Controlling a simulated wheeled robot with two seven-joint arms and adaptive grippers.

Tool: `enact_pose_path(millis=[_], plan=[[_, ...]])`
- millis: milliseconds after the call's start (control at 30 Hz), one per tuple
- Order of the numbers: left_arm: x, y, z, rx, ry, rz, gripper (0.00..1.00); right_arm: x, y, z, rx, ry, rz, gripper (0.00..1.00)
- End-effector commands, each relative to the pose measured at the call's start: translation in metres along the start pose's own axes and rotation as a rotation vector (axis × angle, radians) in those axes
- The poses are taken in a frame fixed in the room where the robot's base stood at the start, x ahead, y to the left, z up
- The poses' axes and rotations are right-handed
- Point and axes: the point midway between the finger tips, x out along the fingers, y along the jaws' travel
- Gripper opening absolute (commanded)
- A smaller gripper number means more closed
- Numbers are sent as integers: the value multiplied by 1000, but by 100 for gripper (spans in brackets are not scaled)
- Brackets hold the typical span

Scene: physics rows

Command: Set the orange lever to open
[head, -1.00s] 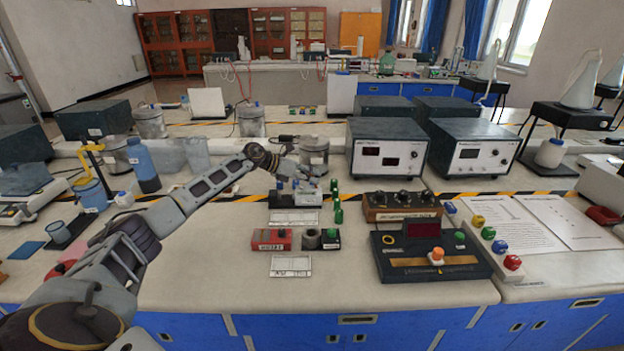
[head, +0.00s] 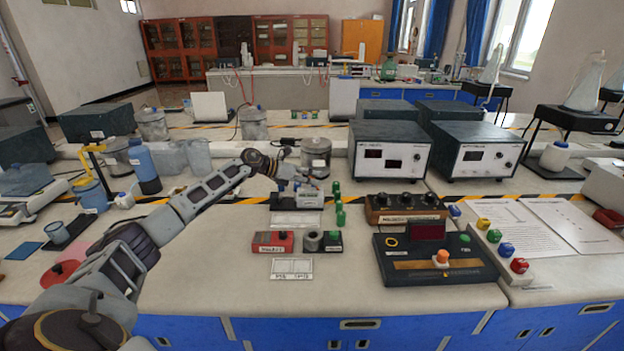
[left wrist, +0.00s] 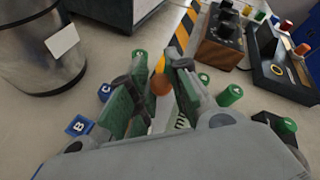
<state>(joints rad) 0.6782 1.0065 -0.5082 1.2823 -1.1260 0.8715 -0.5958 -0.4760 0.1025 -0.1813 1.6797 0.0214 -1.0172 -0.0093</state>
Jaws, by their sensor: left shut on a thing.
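My left gripper (head: 302,184) is at a small grey device on a dark base (head: 284,204), in the middle of the near bench. In the left wrist view, the two fingers of my left gripper (left wrist: 158,84) stand on either side of a rounded orange lever end (left wrist: 160,86). They are shut on it. The rest of the lever and its angle are mostly hidden by the fingers, so I cannot tell its setting. My right gripper does not show.
Several green pieces (head: 340,206) stand close right of the device. A white label card (head: 292,269) and red box (head: 272,241) lie in front. A black panel with an orange knob (head: 442,257) is at right. A metal can (head: 316,160) stands behind.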

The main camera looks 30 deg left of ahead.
Motion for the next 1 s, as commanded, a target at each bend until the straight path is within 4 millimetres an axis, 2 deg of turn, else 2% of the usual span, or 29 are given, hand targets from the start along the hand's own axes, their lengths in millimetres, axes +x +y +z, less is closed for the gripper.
enact_pose_path(millis=[133, 167, 333, 767, 1000], plan=[[2, -3, -1, -4, 2, -8, 0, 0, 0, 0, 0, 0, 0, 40], [2, -3, -1, -4, 2, -8, 21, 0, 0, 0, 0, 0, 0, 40], [1, -2, -1, -3, 1, -5, 41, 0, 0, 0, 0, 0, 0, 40], [-2, 0, 0, -1, 0, 0, 41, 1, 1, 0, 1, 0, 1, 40], [-16, 1, -1, -1, 1, 1, 41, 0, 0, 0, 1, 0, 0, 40]])
